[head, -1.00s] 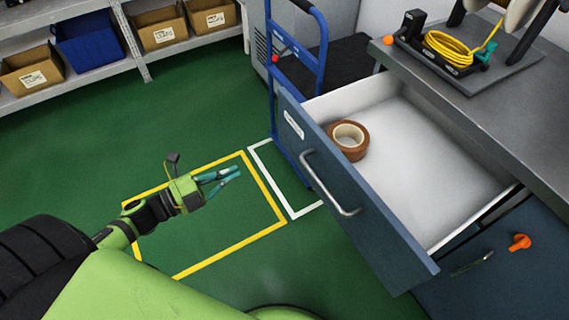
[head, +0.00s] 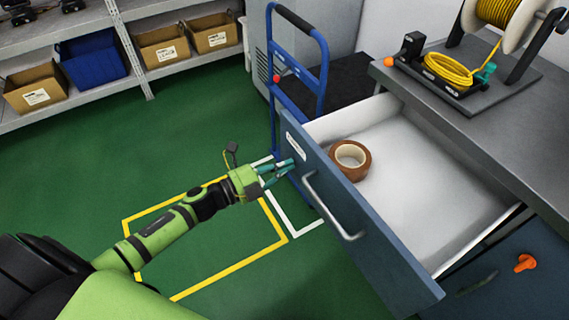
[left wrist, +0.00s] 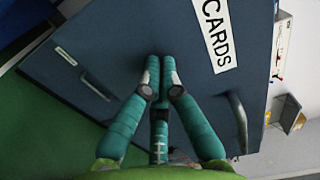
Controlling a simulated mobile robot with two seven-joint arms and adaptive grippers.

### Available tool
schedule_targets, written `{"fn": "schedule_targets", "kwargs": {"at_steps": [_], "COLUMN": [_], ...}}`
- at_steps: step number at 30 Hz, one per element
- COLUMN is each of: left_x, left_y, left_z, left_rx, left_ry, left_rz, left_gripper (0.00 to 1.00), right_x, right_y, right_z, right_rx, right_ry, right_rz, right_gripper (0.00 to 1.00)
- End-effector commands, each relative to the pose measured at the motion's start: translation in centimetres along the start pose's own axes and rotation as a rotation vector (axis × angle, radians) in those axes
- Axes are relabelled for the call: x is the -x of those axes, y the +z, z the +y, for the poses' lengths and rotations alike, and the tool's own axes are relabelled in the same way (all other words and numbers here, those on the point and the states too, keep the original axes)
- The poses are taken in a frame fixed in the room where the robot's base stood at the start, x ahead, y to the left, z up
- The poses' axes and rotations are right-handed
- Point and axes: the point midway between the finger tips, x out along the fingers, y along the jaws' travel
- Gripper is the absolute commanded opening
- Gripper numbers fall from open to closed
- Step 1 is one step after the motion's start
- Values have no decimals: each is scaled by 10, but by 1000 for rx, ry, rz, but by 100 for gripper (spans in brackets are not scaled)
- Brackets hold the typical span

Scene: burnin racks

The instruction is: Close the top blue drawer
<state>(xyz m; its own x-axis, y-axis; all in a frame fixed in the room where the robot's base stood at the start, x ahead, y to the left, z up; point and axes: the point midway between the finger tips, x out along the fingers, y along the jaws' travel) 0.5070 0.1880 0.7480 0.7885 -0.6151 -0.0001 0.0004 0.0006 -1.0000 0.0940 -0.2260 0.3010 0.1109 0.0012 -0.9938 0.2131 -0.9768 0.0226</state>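The blue top drawer (head: 375,235) stands pulled far out of the grey-topped cabinet, with a bar handle (head: 333,205) on its front. A roll of brown tape (head: 350,160) lies inside near the front. My left gripper (head: 290,167) is at the left end of the drawer front, beside its label. In the left wrist view its teal fingers (left wrist: 160,72) converge at the tips, empty, pointing at the blue front (left wrist: 185,30) near the "CARDS" label (left wrist: 216,32); the handle (left wrist: 237,122) is to the right. I cannot tell whether the tips touch. My right gripper is not in view.
A blue hand truck (head: 300,70) stands close behind the drawer's left end. A cable reel (head: 497,12) and yellow cable (head: 450,69) are on the worktop. An orange knob (head: 524,263) is below right. Green floor with yellow marking is free at left.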

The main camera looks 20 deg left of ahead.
Motion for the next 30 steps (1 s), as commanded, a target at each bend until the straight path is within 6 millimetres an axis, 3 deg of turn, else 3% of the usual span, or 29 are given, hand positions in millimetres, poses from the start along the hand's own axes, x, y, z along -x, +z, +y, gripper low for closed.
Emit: {"fn": "schedule_targets", "kwargs": {"at_steps": [6, 17, 23, 30], "left_x": [-3, -10, -38, -87], "left_y": [0, 0, 0, 0], "left_z": [1, 0, 0, 0], "left_rx": [1, 0, -1, -1], "left_ry": [1, -2, -4, -5], "left_rz": [0, 1, 1, 1], "left_gripper": [0, 0, 0, 0], "right_x": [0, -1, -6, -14], "right_y": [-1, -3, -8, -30], "right_z": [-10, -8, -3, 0], "right_rx": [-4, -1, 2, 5], "right_ry": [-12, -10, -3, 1], "right_rz": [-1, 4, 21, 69], "right_gripper": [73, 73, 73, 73]}}
